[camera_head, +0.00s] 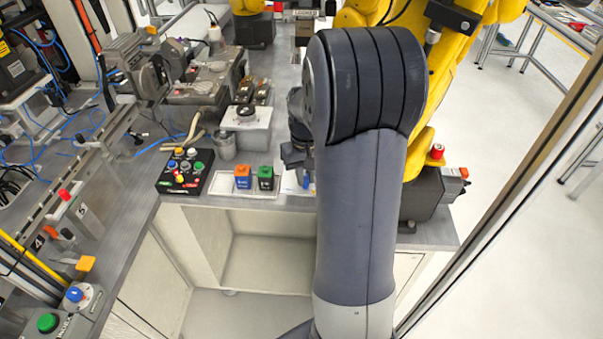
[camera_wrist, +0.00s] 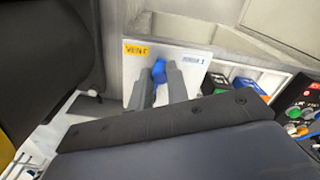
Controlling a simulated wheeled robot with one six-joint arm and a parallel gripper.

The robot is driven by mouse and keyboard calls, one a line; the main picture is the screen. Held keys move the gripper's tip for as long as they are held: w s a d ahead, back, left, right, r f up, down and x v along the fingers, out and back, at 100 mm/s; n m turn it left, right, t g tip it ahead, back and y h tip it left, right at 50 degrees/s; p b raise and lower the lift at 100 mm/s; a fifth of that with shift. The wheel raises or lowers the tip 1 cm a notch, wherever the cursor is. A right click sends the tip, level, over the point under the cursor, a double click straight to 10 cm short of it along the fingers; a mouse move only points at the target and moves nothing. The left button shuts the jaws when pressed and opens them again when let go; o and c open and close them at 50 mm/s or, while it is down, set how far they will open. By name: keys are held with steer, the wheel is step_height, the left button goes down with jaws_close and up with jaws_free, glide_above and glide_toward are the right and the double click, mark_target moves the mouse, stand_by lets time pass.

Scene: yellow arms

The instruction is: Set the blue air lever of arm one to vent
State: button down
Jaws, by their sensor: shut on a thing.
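In the wrist view, a white plate (camera_wrist: 192,84) carries a yellow label reading VENT (camera_wrist: 137,50) at its left and a pale label with blue print (camera_wrist: 193,60) at its right. The blue lever (camera_wrist: 158,69) shows between the two grey fingers of my gripper (camera_wrist: 160,79), which are shut on it. It lies between the two labels, nearer the VENT one; its exact setting is hard to tell. The fingers hide much of it.
Blue, orange and green blocks, the orange-topped one (camera_head: 243,177) and the green one (camera_head: 265,178), stand in a white tray (camera_head: 222,186) beside the plate. A black button box (camera_head: 184,172) is further left. A yellow robot arm (camera_head: 432,100) stands close behind my arm.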

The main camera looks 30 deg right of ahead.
steer(key=shift+s+d+n, duration=0.3)
steer(key=shift+d+n, duration=0.1)
steer(key=shift+n, duration=0.6)
steer(key=c, duration=1.4)
jaws_free()
steer(key=shift+o, duration=0.2)
step_height(320, 180, up, 11)
steer(key=shift+f, duration=0.2)
step_height(320, 180, down, 11)
steer(key=shift+r, duration=0.2)
steer(key=shift+a, duration=0.1)
